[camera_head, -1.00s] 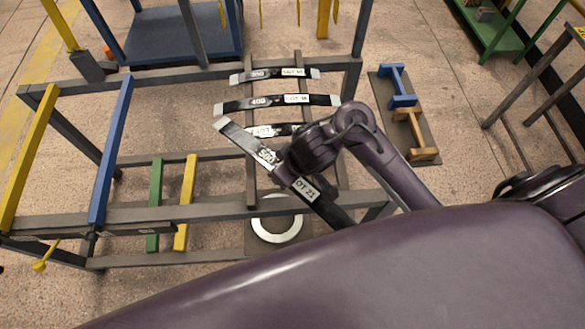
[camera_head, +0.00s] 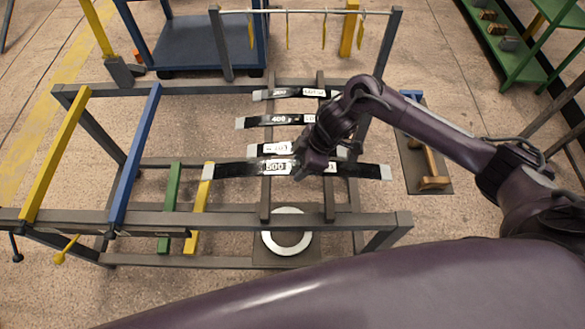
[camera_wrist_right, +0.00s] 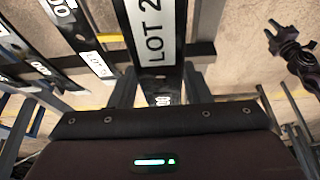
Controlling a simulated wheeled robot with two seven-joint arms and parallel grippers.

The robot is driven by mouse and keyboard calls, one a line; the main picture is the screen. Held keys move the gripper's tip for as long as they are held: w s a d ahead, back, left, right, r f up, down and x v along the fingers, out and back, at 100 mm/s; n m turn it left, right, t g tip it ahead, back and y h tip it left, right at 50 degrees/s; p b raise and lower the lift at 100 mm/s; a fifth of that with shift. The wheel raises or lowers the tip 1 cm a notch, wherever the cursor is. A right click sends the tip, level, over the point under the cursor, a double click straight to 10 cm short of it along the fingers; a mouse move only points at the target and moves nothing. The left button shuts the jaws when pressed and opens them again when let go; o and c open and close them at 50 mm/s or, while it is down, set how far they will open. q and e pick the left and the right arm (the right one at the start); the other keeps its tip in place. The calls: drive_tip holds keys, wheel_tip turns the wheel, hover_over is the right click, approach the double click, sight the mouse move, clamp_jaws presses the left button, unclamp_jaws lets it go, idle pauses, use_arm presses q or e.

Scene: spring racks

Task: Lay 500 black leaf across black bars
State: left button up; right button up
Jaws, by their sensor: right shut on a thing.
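The 500 black leaf (camera_head: 235,170) is a long black strip with pale ends and white labels. In the head view it runs left to right over the two black bars (camera_head: 266,201), in front of the other leaves. Whether it touches the bars or hangs just above them, I cannot tell. My right gripper (camera_head: 310,168) is shut on the leaf near its middle. The right wrist view shows the leaf's lot label (camera_wrist_right: 155,30) just beyond the fingers. My left gripper does not show in the head view.
Several shorter labelled leaves, including the 400 (camera_head: 275,120), lie across the bars behind. A yellow bar (camera_head: 55,150), a blue bar (camera_head: 135,155) and shorter green and yellow bars stand left. A white ring (camera_head: 287,232) lies below. A blue cart (camera_head: 205,45) stands behind.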

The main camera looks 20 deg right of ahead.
drive_tip(key=shift+w+a+r, duration=0.1)
drive_tip(key=shift+r, duration=0.05)
drive_tip(key=shift+r+p, duration=0.1)
drive_tip(key=shift+p, duration=0.3)
wheel_tip(320, 180, down, 7)
drive_tip(key=b, duration=0.4)
idle(0.3)
drive_tip(key=shift+f+b, duration=0.85)
drive_tip(key=shift+f, duration=0.15)
idle(0.5)
drive_tip(key=o, duration=1.2)
drive_tip(key=shift+c, duration=0.2)
drive_tip(key=v, duration=0.7)
drive_tip(key=shift+d+r, duration=0.25)
drive_tip(key=shift+r, duration=0.05)
